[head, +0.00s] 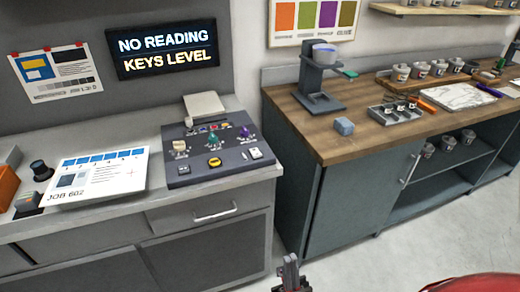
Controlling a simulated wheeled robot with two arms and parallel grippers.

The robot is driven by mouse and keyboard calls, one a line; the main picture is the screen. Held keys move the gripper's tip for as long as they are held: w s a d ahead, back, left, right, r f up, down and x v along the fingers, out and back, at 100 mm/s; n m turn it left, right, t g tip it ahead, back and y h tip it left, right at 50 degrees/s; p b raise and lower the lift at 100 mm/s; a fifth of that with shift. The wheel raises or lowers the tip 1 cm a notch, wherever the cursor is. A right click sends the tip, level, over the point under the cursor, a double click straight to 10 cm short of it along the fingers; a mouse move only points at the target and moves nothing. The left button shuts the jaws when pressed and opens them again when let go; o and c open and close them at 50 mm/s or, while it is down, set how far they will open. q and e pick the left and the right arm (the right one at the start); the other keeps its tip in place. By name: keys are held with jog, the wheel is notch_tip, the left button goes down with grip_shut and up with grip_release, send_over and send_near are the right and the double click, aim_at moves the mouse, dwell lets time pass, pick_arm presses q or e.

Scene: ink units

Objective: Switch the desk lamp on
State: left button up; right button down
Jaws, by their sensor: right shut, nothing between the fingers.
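I cannot make out a desk lamp for certain in the head view. A dark upright stand (318,78) with a bluish cup-like part at its top stands on the wooden counter; I cannot tell what it is. My right gripper (291,262) shows at the bottom middle, in front of the gap between the two counters. Its fingers are shut and empty, and it touches nothing in view. My left gripper is not in view.
The grey left counter (120,212) holds a sloped control panel (195,174), a printed job sheet (125,172) and a black knob-like object (40,170). The wooden counter (355,145) holds a small grey block (344,126), a metal tray and several tins. Bare floor (400,245) lies before it.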

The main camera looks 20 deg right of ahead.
jog(key=w+d+r+m+g+h+p, duration=0.1)
jog(key=w+d+r+m+g+h, duration=0.2)
jog(key=w, duration=0.4)
jog(key=w+d+r+m+g+h+p, duration=0.1)
jog(key=w+m+h+p, duration=0.1)
jog(key=w+h, duration=0.4)
jog(key=w+d+r+m+g+h+p, duration=0.1)
jog(key=w+d+r+m+g+h, duration=0.15)
jog(key=w, duration=0.65)
jog(key=w+f+g+y+p, duration=0.1)
jog(key=w+f+g+p, duration=0.2)
jog(key=w+g, duration=0.5)
jog(key=n+g+p, duration=0.1)
jog(key=g, duration=0.3)
jog(key=shift+w+d+p, duration=0.3)
jog(key=shift+w, duration=0.05)
